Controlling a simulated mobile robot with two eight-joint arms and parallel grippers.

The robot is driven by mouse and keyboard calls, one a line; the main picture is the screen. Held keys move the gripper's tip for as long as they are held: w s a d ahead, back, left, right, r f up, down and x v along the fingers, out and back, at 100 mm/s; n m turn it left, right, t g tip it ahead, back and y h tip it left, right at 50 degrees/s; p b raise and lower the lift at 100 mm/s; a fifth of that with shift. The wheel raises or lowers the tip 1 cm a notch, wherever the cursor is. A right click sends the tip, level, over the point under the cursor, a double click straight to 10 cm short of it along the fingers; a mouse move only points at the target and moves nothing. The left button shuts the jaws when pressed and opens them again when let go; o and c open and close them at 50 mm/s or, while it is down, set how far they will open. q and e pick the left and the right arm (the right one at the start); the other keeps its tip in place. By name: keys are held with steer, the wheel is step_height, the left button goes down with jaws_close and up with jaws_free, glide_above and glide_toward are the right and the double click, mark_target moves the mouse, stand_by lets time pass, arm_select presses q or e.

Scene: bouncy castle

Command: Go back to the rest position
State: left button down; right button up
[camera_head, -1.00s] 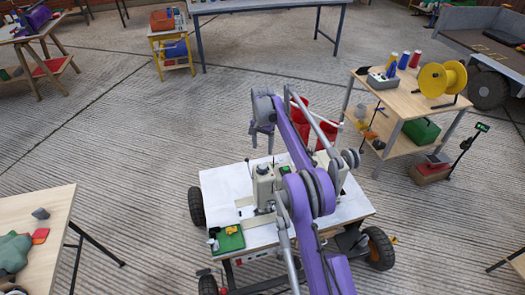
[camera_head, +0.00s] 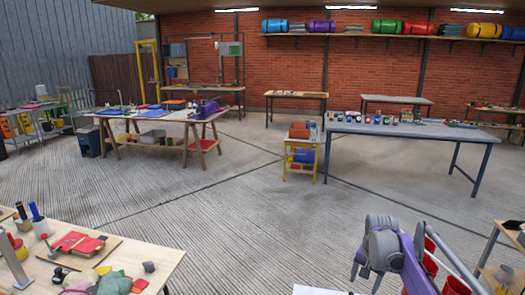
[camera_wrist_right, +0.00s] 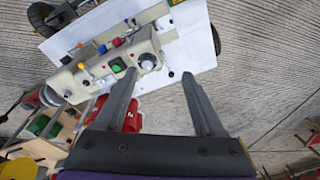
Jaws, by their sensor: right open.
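My right gripper (camera_head: 366,276) shows in the head view at the lower right, at the end of my purple and grey arm, fingers pointing down. In the right wrist view the right gripper (camera_wrist_right: 160,76) is open, with nothing between its two dark fingers. A corner of the white cart top (camera_head: 318,290) shows at the bottom of the head view. My left gripper is in neither view.
A wooden table (camera_head: 150,268) with red pieces stands at the lower left. A long grey table (camera_head: 440,132) and a small yellow stand (camera_head: 301,165) are farther back. Red containers (camera_head: 430,262) are beside my right arm. The middle concrete floor (camera_head: 230,225) is clear.

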steer(key=s+a+r+n+t, duration=0.15)
steer(key=s+a, duration=0.25)
steer(key=s, duration=0.4)
steer(key=s+a+r+n+t, duration=0.1)
steer(key=s+a+r+n, duration=0.3)
steer(key=s, duration=0.5)
steer(key=s+a+f+n, duration=0.1)
steer(key=s+f, duration=0.3)
steer(key=s, duration=0.4)
steer(key=s+a+f+n+t, duration=0.1)
steer(key=s+a+f+n, duration=0.1)
steer(key=s+a+f, duration=0.2)
steer(key=s, duration=0.3)
steer(key=shift+s+f+p, duration=0.35)
steer(key=shift+t, duration=0.25)
